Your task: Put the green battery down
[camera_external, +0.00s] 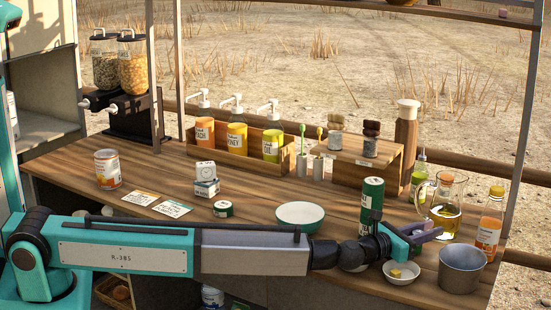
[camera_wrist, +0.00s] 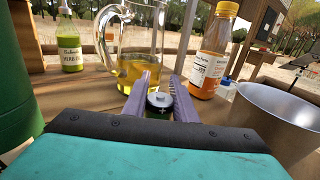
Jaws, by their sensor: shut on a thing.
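The green battery (camera_wrist: 159,102) shows end-on in the wrist view, its pale metal cap and dark top edge between the two purple-grey fingers, with a little green below. My gripper (camera_wrist: 160,92) is shut on it. In the external view my gripper (camera_external: 429,236) is over the front right of the wooden counter (camera_external: 260,228), pointing right towards the glass jug. The battery is hard to make out there among the fingers. I cannot tell its height above the counter.
A glass jug (camera_external: 446,212) of yellow liquid and an orange bottle (camera_external: 488,225) stand beyond my gripper. A metal pot (camera_external: 461,268) and small white bowl (camera_external: 401,273) are in front. A green canister (camera_external: 371,202) stands left.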

